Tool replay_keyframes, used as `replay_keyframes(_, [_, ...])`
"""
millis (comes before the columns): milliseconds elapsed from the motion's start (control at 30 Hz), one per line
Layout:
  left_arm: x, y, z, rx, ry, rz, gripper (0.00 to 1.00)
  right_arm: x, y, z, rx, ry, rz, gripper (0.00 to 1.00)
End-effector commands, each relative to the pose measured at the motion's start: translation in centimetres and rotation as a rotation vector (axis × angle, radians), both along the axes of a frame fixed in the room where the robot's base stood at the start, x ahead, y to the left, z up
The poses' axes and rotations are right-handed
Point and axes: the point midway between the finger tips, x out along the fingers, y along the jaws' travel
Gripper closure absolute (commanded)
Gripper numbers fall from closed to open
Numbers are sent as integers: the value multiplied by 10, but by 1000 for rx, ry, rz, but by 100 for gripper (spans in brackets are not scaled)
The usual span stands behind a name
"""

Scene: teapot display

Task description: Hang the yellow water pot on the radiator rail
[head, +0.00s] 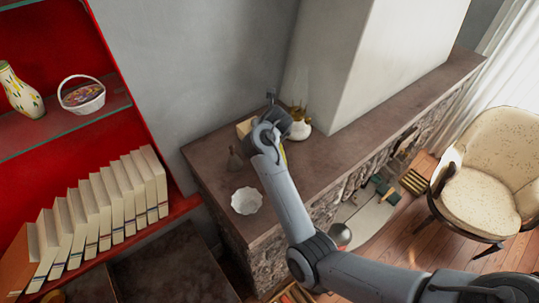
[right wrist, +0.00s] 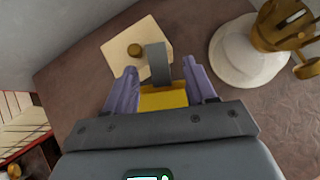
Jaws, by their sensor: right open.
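A yellow object (right wrist: 163,97), which I take for the yellow water pot, shows between the fingers of my right gripper (right wrist: 162,84) in the right wrist view. Most of it is hidden by the gripper. A grey upright piece (right wrist: 158,62) stands just beyond it; I cannot tell whether it belongs to it. My right gripper is open, with a purple-grey finger on each side of the yellow object. In the head view my right gripper (head: 271,122) is over the stone mantel, and my arm hides most of what is under it. No radiator rail can be made out. My left gripper is not in view.
On the mantel (head: 330,150) stand a white and gold vessel (head: 299,124), a pale board (right wrist: 118,55) with a round brown knob, a dark bell-shaped object (head: 235,160) and a white scalloped bowl (head: 246,201). A red bookshelf (head: 120,75) is left, an armchair (head: 485,180) right.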

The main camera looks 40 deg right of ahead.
Motion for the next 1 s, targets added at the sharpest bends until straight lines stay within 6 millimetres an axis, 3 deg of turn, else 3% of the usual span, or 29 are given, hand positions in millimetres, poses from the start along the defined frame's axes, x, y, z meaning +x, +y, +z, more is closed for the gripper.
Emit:
replay_keyframes(433, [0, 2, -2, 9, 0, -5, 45, 9, -4, -10, 1, -2, 1, 45])
replay_keyframes(800, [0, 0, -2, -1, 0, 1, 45, 9, -3, -10, 1, -1, 1, 100])
replay_keyframes(1000, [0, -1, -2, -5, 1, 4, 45, 9, -3, -10, 1, -1, 1, 100])
